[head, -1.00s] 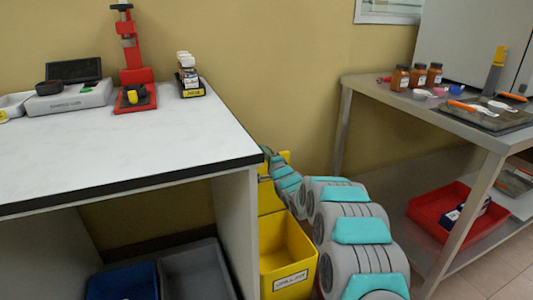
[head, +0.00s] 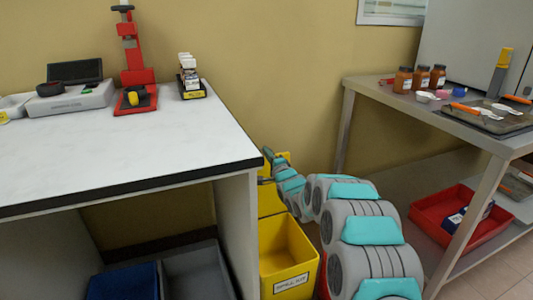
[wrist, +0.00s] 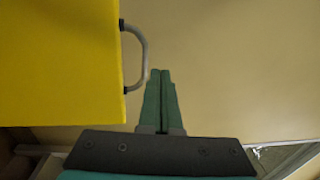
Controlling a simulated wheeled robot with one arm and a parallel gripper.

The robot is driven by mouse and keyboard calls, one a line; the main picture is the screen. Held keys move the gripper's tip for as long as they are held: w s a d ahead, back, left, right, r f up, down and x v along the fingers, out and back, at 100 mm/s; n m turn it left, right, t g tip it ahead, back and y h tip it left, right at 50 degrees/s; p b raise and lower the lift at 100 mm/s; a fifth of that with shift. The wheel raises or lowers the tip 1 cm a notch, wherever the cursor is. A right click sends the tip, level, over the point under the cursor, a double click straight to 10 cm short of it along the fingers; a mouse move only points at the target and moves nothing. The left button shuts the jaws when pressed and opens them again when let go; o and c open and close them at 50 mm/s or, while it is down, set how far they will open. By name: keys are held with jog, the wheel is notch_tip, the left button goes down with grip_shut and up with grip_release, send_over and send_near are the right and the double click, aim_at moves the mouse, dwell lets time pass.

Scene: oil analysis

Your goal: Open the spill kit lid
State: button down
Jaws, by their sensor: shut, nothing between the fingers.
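The yellow spill kit (head: 290,262) stands on the floor beside the white bench, with a white label on its front. Its top is open and I see into its inside. Its yellow lid (head: 270,198) stands raised at the back, partly hidden by my arm. In the wrist view the yellow lid (wrist: 60,65) fills the upper left, with a grey bow handle (wrist: 143,55) on its right edge. My gripper (wrist: 161,72) is shut and empty, with its fingertips just right of the handle's lower end. Whether they touch it I cannot tell. In the head view the fingers are not clear.
The white bench (head: 120,150) is close on the left, with grey and blue bins (head: 125,281) below. A metal table (head: 400,97) with bottles is on the right, a red tray (head: 455,222) on its lower shelf. The wall is close behind the kit.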

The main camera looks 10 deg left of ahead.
jog(key=s+d+f+n+g+h+b, duration=0.15)
jog(key=s+d+n+g+h, duration=0.6)
jog(key=s+d, duration=2.15)
jog(key=s+d+n+g+h, duration=0.1)
jog(key=s+d+g, duration=0.1)
jog(key=s, duration=1)
jog(key=s+d+n+g+h, duration=0.1)
jog(key=s+g, duration=0.3)
jog(key=s, duration=0.8)
jog(key=s+d+n+g+h, duration=0.1)
jog(key=s+d+g, duration=0.2)
jog(key=s, duration=1)
jog(key=shift+d+f+n+g, duration=0.25)
jog(key=shift+f+n+g, duration=0.1)
jog(key=shift+f+g, duration=0.1)
